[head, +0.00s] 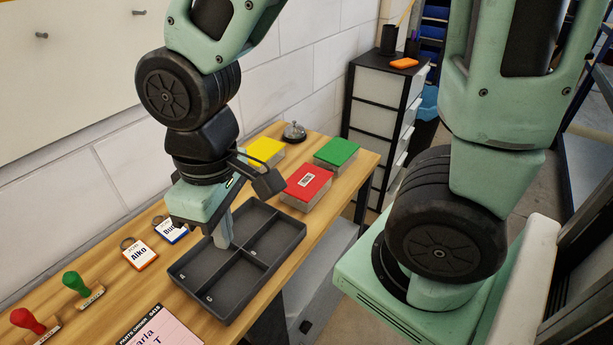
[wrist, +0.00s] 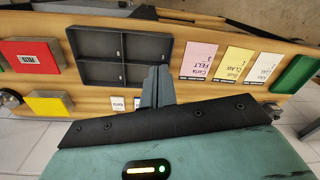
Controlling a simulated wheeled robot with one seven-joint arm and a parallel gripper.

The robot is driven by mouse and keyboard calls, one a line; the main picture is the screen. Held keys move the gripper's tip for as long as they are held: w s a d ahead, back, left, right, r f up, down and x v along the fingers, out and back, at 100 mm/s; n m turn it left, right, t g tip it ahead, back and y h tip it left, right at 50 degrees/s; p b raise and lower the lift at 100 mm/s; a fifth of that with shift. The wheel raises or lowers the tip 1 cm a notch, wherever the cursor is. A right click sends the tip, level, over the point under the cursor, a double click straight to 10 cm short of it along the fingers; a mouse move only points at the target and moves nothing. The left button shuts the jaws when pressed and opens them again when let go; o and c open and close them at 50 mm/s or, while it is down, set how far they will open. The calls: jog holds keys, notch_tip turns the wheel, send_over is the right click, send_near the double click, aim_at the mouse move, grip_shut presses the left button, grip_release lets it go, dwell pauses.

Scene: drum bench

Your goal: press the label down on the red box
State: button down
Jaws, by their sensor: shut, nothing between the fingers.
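The red box (head: 316,195) stands on the wooden bench, beyond the dark tray in the head view. A small white label (head: 305,180) with dark bars lies on its red top; I cannot tell whether all its edges are flat. In the wrist view the red box (wrist: 16,50) is at the far left, with the label (wrist: 27,59) on it. My gripper (head: 223,242) is shut and empty. Its fingers point down over the tray's left side in the head view, apart from the red box. In the wrist view the fingers (wrist: 156,84) are beside the tray's lower right corner.
The divided tray (head: 291,221) lies between my gripper and the red box. A yellow box (head: 265,150), a green box (head: 336,151) and a bell (head: 294,132) stand near the red box. Tags (head: 139,254), stamps (head: 82,285) and a paper sheet (head: 160,328) lie nearer.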

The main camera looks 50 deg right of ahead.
jog(key=w+d+m+p, duration=0.3)
jog(key=w+d+m, duration=0.1)
jog(key=w+d, duration=0.5)
jog(key=m+p, duration=0.3)
jog(key=m, duration=0.4)
send_over(307, 179)
notch_tip(307, 179, down, 4)
jog(key=f, duration=0.1)
jog(key=shift+h, duration=0.3)
notch_tip(307, 179, down, 7)
jog(key=b, duration=0.6)
jog(key=shift+f+b, duration=1.55)
jog(key=shift+f, duration=0.6)
jog(key=shift+r, duration=0.2)
dwell(0.4)
jog(key=shift+r+p, duration=0.45)
jog(key=shift+p, duration=0.2)
jog(key=shift+r+p, duration=2.1)
jog(key=shift+r, duration=0.4)
